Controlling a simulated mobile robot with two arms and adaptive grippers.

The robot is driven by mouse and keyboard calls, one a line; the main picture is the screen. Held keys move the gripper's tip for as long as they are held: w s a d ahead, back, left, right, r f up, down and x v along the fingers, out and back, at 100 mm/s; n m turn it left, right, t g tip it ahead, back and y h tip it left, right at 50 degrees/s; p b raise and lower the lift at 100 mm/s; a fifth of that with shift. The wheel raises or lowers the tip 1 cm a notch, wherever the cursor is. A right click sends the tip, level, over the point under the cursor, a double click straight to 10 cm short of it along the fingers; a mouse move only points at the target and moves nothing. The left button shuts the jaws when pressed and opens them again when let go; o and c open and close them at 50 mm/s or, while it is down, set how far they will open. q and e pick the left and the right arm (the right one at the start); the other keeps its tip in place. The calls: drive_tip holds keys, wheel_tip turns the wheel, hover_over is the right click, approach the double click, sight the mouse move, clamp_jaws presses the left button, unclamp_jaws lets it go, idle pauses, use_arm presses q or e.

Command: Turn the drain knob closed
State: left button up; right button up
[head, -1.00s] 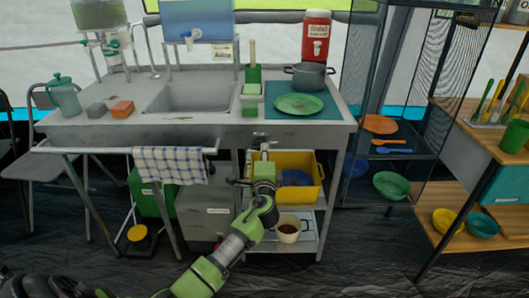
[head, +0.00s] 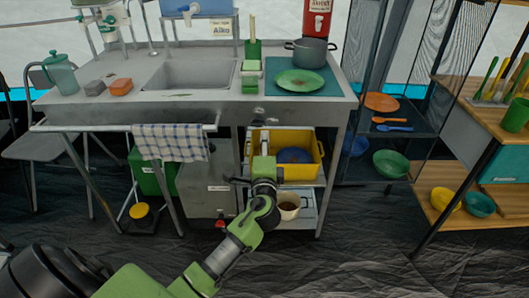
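My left arm reaches up from the bottom left. Its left gripper (head: 264,142) is in front of the lower shelf, below the sink counter's front edge. Its fingers are too small and edge-on to tell whether they are open. A small dark fitting (head: 259,111) sits on the counter's front panel, above and apart from the gripper. A small red fitting (head: 220,223) shows low at the front of the grey container (head: 205,186). I cannot tell which fitting is the drain knob, or its turn position. My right gripper is not in view.
A checked towel (head: 170,142) hangs on the front rail, left of my gripper. A yellow bin (head: 306,171) and a cup (head: 289,210) are on the shelves behind my arm. A wooden shelf unit (head: 440,206) stands at right. The front floor at centre right is clear.

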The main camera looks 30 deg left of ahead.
use_arm(q)
drive_tip(key=shift+v, duration=2.2)
drive_tip(key=shift+f, duration=0.1)
